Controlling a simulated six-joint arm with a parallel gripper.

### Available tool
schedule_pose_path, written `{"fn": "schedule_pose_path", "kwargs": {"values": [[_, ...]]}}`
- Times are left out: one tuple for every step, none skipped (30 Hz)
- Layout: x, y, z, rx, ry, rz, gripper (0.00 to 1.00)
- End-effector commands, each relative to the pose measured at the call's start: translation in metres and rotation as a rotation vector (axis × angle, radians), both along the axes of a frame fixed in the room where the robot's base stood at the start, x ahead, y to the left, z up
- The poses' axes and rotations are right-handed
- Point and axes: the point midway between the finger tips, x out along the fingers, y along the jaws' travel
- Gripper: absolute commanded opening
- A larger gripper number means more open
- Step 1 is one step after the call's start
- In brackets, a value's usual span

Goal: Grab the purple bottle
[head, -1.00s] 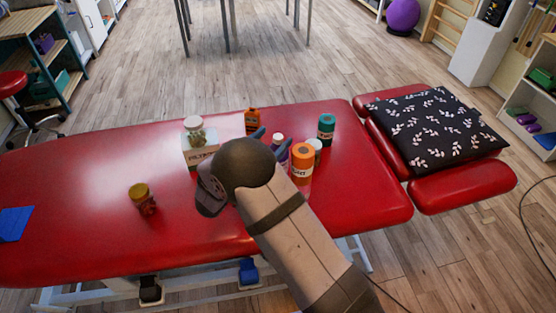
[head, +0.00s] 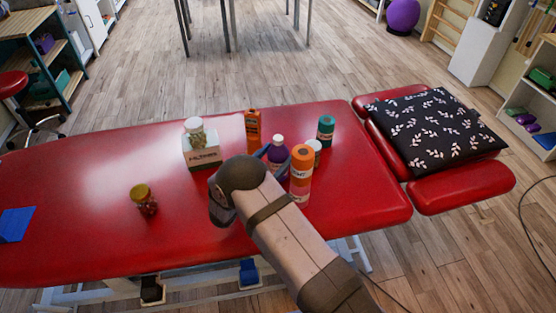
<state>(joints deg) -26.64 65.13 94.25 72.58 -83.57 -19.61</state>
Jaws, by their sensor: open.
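The purple bottle (head: 277,157) with a white cap stands upright on the red treatment table (head: 90,180), right of its middle. My gripper (head: 268,151) is open at the bottle; its blue-grey fingers show near the bottle's upper part, apart from each other. My own wrist hides the lower part of the bottle and much of the fingers, so I cannot tell whether they touch it.
An orange bottle (head: 301,175) stands close on the right, with a white-capped jar (head: 315,150) and a teal bottle (head: 326,131) behind. A brown-orange bottle (head: 252,125) stands behind left. A box with a jar (head: 203,150) and a yellow-lidded jar (head: 145,199) are left.

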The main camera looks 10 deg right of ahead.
Motion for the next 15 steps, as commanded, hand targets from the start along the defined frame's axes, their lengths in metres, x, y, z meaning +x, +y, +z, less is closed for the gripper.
{"fn": "schedule_pose_path", "kwargs": {"values": [[0.0, 0.0, 0.0, 0.0, 0.0, 0.0, 0.61], [0.0, 0.0, 0.0, 0.0, 0.0, 0.001, 0.61], [0.001, 0.0, 0.0, 0.0, 0.0, 0.0, 0.61], [0.001, -0.001, 0.0, 0.0, 0.0, 0.0, 0.61], [0.002, -0.002, 0.0, 0.0, 0.0, 0.0, 0.61], [0.004, -0.004, 0.001, 0.0, 0.0, 0.0, 0.61], [0.006, -0.006, 0.001, 0.0, 0.0, -0.001, 0.61], [0.008, -0.008, 0.001, 0.0, 0.0, -0.001, 0.61], [0.011, -0.012, 0.001, -0.001, 0.001, -0.003, 0.61], [0.014, -0.015, 0.001, -0.001, 0.001, -0.003, 0.61], [0.017, -0.017, 0.001, -0.001, 0.001, -0.002, 0.61], [0.02, -0.021, 0.001, 0.0, 0.001, -0.003, 0.61], [0.023, -0.024, 0.001, 0.0, 0.0, -0.003, 0.61], [0.026, -0.026, 0.001, 0.001, -0.001, -0.002, 0.61], [0.029, -0.029, 0.001, 0.0, 0.0, -0.001, 0.61]]}}
